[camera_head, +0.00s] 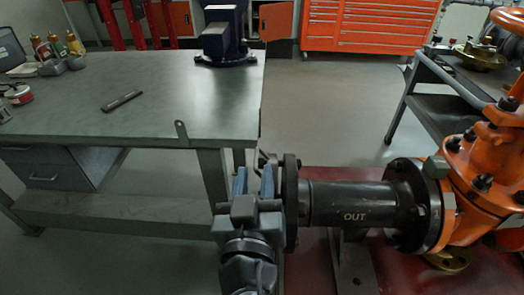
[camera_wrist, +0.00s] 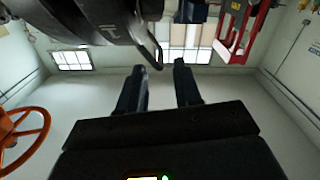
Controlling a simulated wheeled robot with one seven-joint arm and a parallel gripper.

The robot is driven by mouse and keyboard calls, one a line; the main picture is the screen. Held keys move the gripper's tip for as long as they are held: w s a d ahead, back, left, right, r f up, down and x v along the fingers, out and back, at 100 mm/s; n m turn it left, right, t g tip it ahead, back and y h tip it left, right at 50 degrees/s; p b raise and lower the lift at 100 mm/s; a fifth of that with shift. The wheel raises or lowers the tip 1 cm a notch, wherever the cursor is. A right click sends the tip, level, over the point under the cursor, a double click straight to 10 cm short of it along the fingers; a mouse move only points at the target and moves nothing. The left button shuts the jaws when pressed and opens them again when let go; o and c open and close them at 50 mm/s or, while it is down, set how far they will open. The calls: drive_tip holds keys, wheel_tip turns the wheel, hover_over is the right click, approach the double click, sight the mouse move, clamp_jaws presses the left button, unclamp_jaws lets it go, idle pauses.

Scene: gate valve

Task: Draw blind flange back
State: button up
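The blind flange (camera_head: 290,190) is a dark bolted disc on the left end of the black pipe marked OUT (camera_head: 350,203). My gripper (camera_head: 254,171) is just left of it, its two fingers apart and nothing seen held. In the wrist view the dark flange (camera_wrist: 85,18) fills the upper left, with a thin bent handle (camera_wrist: 152,48) hanging from it. The handle's lower end shows in the gap between my open fingertips (camera_wrist: 160,67). I cannot tell whether it lies between them or beyond them. In the head view the handle is mostly hidden behind my fingers.
The orange valve (camera_head: 465,195) is right, on a red base. A pipe support (camera_head: 352,265) stands under the pipe. Open floor (camera_head: 330,110) lies behind.

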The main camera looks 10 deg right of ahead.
drive_tip(key=shift+p+x, duration=0.35)
drive_tip(key=shift+x, duration=2.35)
drive_tip(key=shift+c, duration=0.4)
